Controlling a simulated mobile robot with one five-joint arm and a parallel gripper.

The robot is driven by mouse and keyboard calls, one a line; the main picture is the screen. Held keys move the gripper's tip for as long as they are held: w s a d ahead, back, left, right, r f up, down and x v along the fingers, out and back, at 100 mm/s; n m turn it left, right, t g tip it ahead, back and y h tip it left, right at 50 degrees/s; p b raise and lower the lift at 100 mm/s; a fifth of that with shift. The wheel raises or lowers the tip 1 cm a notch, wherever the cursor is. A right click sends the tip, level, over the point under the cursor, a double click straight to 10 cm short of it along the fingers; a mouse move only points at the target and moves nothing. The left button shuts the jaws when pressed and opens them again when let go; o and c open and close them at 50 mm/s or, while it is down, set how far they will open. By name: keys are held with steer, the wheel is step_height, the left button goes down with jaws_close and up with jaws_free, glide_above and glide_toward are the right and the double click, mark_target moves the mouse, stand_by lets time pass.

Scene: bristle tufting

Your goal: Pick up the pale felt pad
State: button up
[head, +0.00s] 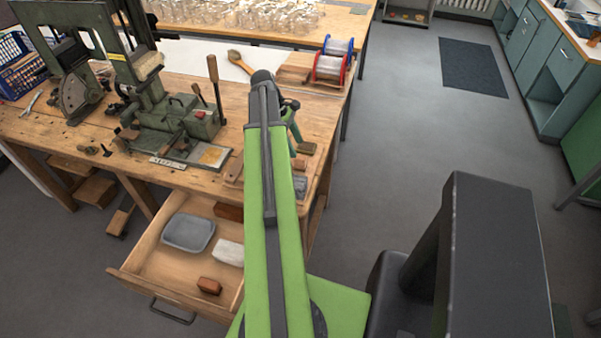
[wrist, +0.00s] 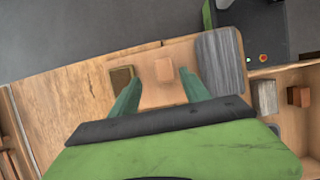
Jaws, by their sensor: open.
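A small pale, pinkish-tan block, which looks like the pale felt pad (wrist: 164,70), lies on the wooden bench (wrist: 70,105). In the head view the pad (head: 299,163) is small beside my arm, near the bench's right edge. My gripper (wrist: 161,78) is open, its two green fingers apart, with the pad showing between and just beyond the tips. I cannot tell the height of the fingers above the bench. In the head view my gripper (head: 294,128) is partly hidden by my arm.
An olive-framed block (wrist: 121,80) and a grey ribbed pad (wrist: 221,65) lie on either side. An open drawer (head: 150,262) holds a grey tray (head: 188,232), a whitish block (head: 228,252) and brown blocks (head: 209,285). A green machine (head: 185,125) and spools (head: 333,62) stand on the bench.

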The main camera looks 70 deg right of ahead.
mark_target(300, 159)
steer(key=shift+b+x, duration=0.35)
steer(key=shift+x, duration=0.75)
steer(key=b+x, duration=0.4)
steer(key=shift+w+a+f+b, duration=0.2)
steer(key=shift+a+f+b, duration=0.15)
steer(key=shift+f, duration=0.15)
steer(key=shift+s+f, duration=0.15)
steer(key=shift+f, duration=0.05)
steer(key=shift+r, duration=0.2)
jaws_close()
